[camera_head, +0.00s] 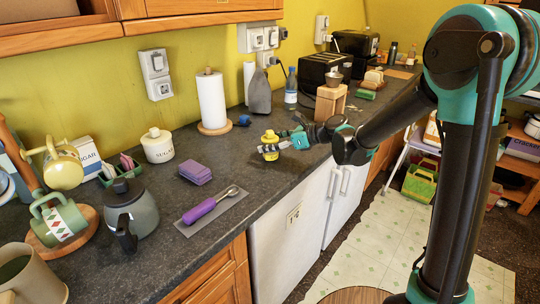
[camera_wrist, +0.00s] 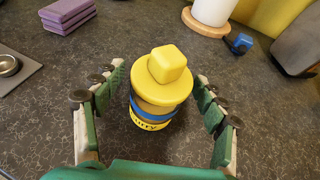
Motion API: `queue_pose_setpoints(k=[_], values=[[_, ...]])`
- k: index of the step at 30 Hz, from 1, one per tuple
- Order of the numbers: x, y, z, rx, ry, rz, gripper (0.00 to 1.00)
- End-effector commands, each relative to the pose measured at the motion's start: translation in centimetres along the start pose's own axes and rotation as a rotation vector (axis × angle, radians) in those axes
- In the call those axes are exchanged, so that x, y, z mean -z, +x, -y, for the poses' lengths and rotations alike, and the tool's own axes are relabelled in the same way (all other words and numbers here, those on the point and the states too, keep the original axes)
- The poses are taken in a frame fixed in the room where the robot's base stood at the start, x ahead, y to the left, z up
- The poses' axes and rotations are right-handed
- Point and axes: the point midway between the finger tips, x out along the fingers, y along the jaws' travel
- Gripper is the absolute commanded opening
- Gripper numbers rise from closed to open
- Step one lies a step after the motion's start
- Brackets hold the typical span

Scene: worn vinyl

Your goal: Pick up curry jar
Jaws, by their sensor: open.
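The curry jar (camera_wrist: 162,85) stands upright on the dark counter, with a yellow lid with a square knob, a blue band and part of the word "curry" on its side. In the head view the jar (camera_head: 270,138) is near the counter's front edge, at the end of my arm. My gripper (camera_wrist: 160,82) is open, with one green-padded finger on each side of the jar. A gap of counter shows between each finger and the jar. In the head view my gripper (camera_head: 272,149) partly covers the jar's lower part.
Purple sponges (camera_head: 192,172) and a purple-handled scoop (camera_head: 208,206) lie to the left. A paper towel roll (camera_head: 211,101) stands behind, with a small blue object (camera_head: 244,120) beside it. A wooden block (camera_head: 330,102) and a bottle (camera_head: 291,89) are to the right. Bare counter surrounds the jar.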

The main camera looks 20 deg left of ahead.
Motion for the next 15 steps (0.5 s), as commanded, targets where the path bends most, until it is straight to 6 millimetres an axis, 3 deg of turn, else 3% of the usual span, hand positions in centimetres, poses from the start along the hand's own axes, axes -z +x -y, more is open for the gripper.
queue_pose_setpoints(k=[6, 15], values=[[0.02, 0.09, 0.02, 0.0, 0.0, 0.0, 0.71], [0.02, 0.07, 0.02, 0.0, 0.0, -0.001, 0.33]])
